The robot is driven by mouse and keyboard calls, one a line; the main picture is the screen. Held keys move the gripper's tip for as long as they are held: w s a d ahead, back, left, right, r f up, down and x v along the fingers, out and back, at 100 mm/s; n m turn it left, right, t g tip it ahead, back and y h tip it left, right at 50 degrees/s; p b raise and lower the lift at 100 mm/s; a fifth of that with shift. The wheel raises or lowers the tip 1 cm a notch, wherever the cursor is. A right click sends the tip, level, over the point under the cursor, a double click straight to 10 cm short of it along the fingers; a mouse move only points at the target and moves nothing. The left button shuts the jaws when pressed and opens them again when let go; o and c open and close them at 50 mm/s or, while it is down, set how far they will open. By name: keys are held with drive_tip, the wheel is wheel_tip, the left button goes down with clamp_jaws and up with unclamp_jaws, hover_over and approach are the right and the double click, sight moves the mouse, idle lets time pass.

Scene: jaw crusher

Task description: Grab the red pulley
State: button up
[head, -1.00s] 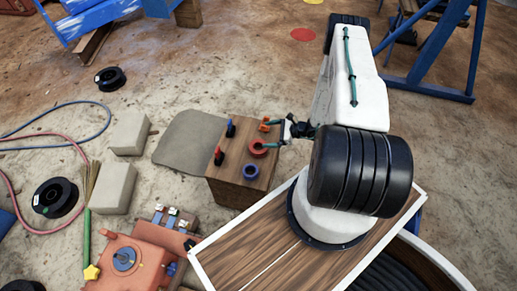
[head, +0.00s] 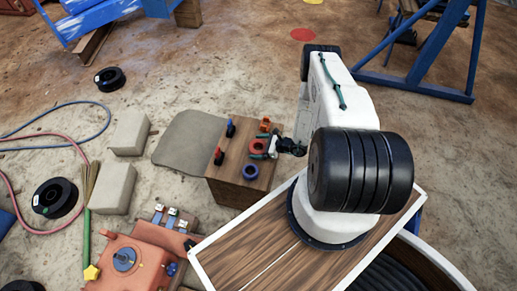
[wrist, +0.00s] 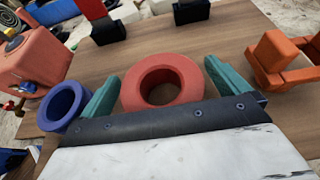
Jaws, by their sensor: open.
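The red pulley (head: 251,146), a thick ring, lies flat on the top of a small wooden block table (head: 234,170). In the wrist view the red pulley (wrist: 193,82) sits between the two green fingers of my gripper (wrist: 161,70). The fingers are spread, one on each side of it, and do not visibly press on it. The near edge of the ring is close to the dark palm edge. In the head view my gripper (head: 265,147) reaches in from the right at the pulley.
A blue ring (wrist: 60,108) lies just left of the left finger. An orange bracket (wrist: 285,65) stands to the right. Black-based upright pieces, one with a red top (wrist: 95,10), stand behind the pulley. Orange machinery (head: 130,265) stands at front left.

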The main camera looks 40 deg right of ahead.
drive_tip(key=c, duration=1.7)
drive_tip(key=shift+c, duration=0.4)
drive_tip(key=shift+r, duration=0.15)
